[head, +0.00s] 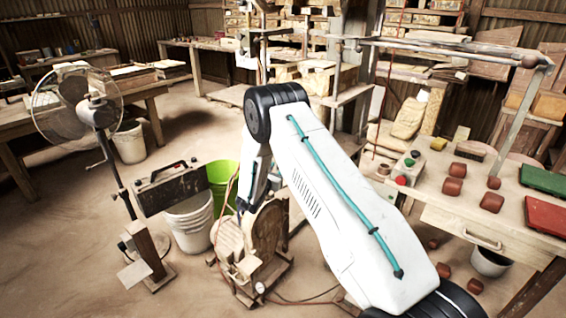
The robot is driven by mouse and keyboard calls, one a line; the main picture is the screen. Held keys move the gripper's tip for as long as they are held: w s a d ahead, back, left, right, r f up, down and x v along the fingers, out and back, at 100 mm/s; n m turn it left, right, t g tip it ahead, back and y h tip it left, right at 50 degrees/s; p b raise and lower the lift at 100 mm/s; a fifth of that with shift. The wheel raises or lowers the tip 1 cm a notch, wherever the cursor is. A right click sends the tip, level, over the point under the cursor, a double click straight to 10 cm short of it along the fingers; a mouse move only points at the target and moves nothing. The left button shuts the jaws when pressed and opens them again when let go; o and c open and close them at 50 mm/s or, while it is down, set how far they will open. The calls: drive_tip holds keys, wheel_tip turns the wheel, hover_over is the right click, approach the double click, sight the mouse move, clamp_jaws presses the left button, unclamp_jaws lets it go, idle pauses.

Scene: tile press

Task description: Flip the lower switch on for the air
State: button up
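No switch is clear enough to pick out as the lower one in the head view. A wooden machine with round wooden sides (268,228) stands on the floor, with a small round gauge (260,287) low at its front and hoses around it. My white arm reaches across the middle and bends down toward this machine. My gripper (243,205) is small and dark at the arm's end, over or beside the machine's upper left. Its fingers are too small to read, and contact cannot be told. My arm hides part of the floor and bench behind it.
A fan (78,108) stands at left, near a short wooden post (147,250). White buckets (190,222) and a green bucket (220,180) stand left of the machine. A bench (480,210) at right holds a button box (406,170), brown clay pieces and coloured slabs. Front-left floor is open.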

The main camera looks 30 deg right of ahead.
drive_tip(key=x, duration=0.6)
drive_tip(key=shift+d, duration=0.25)
drive_tip(key=shift+w, duration=0.1)
clamp_jaws()
